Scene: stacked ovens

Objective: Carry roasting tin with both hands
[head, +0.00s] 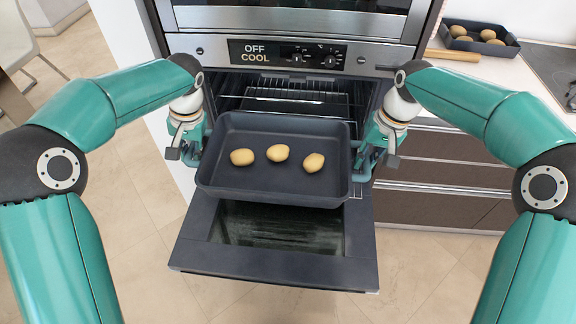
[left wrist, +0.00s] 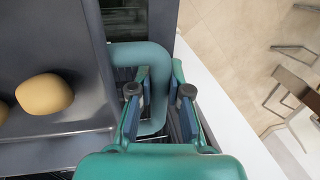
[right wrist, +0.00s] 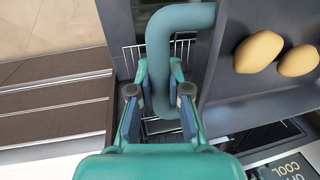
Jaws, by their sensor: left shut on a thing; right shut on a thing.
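A dark grey roasting tin (head: 275,180) is held level above the open oven door, in front of the oven opening. Three yellow potatoes (head: 278,153) lie in it. My left gripper (head: 193,152) is shut on the tin's left handle; the left wrist view shows its fingers on either side of the teal handle (left wrist: 153,62). My right gripper (head: 373,153) is shut on the right handle, and the right wrist view shows that handle (right wrist: 160,60) between its fingers.
The lower oven's door (head: 275,265) hangs open below the tin. A wire rack (head: 300,95) shows inside the oven. The panel (head: 287,54) reads OFF COOL.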

